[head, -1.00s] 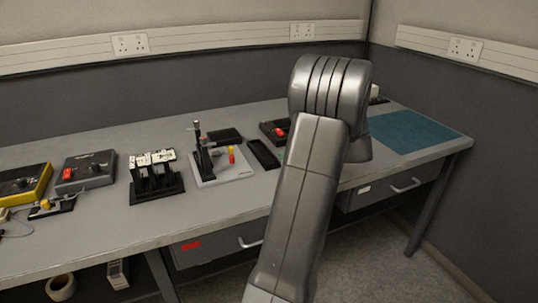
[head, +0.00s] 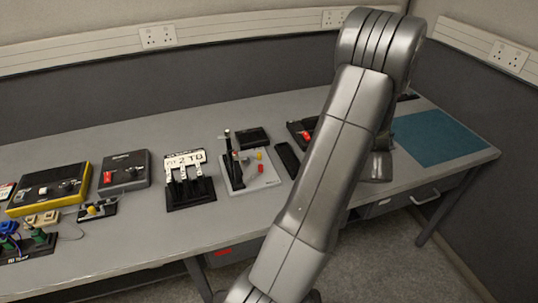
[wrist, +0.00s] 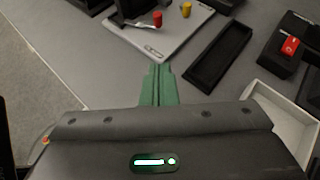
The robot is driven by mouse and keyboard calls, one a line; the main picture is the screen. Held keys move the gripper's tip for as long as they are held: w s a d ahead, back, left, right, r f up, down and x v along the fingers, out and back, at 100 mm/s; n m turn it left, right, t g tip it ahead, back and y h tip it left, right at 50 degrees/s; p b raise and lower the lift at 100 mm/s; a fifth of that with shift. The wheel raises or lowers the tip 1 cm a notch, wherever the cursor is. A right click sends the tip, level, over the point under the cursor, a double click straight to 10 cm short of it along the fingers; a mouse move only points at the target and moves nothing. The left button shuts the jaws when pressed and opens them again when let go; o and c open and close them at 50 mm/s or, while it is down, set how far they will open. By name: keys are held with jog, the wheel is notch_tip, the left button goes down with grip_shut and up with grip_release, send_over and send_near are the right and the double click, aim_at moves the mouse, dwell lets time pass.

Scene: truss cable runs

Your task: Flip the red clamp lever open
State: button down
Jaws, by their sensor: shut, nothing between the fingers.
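A light grey plate (head: 239,187) on the bench carries a black upright fixture (head: 236,163), with a red grip (head: 261,169) and a yellow grip (head: 259,155) beside it. In the wrist view, the red grip (wrist: 157,19) tops a thin metal lever near the yellow one (wrist: 186,9). The plate's near corner (wrist: 152,50) lies just beyond my gripper. My gripper (wrist: 158,72) has green fingers, shut and empty, apart from the red grip. The top of the black fixture is cut off in the wrist view. In the head view my arm hides the gripper.
A long black tray (wrist: 218,52) lies right of the plate. A black box with a red switch (wrist: 290,45) and a white-walled open container (wrist: 284,132) are further right. A black rack (head: 190,195) stands left of the plate. Bare bench lies in front of the plate.

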jog(key=shift+s+a+m, duration=0.15)
jog(key=shift+s+m, duration=0.05)
jog(key=shift+m, duration=0.3)
jog(key=p+x, duration=0.1)
jog(key=x, duration=0.8)
jog(key=shift+w+a+p, duration=0.15)
jog(key=shift+a+p, duration=0.15)
jog(key=shift+w+a+f+p, duration=0.1)
jog(key=shift+w+a+p, duration=0.1)
jog(key=shift+w+a, duration=0.3)
jog(key=shift+w+a+p, duration=0.15)
jog(key=shift+w+a, duration=0.15)
jog(key=shift+a, duration=0.4)
jog(key=shift+w+a+f+p, duration=0.1)
jog(key=shift+w+a+p, duration=0.1)
jog(key=shift+w+a, duration=0.3)
jog(key=shift+s+a, duration=0.1)
jog(key=shift+s, duration=0.05)
